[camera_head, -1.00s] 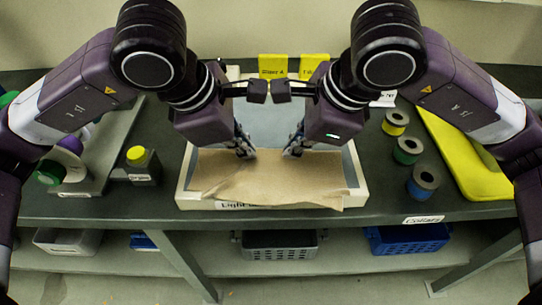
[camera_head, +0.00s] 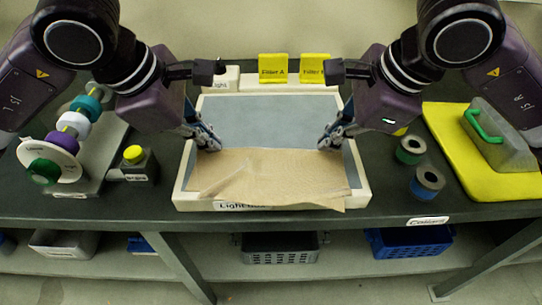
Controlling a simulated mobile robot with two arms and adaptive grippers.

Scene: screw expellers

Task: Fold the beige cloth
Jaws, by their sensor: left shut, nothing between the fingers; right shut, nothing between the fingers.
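The beige cloth (camera_head: 270,178) lies over the front half of the light box (camera_head: 180,190). It looks doubled over, with a slanting loose edge on top and a front edge reaching the box's front rim. My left gripper (camera_head: 212,146) is shut and empty above the cloth's back left corner. My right gripper (camera_head: 326,142) is shut and empty above its back right corner. I cannot tell whether either fingertip touches the cloth.
The grey panel (camera_head: 265,120) behind the cloth is bare. Yellow filter blocks (camera_head: 273,67) stand behind the box. A spool rack (camera_head: 85,180) and a yellow-topped block (camera_head: 140,163) are left. Collars (camera_head: 426,182) and a yellow mat (camera_head: 470,180) with a green-handled block (camera_head: 490,125) are right.

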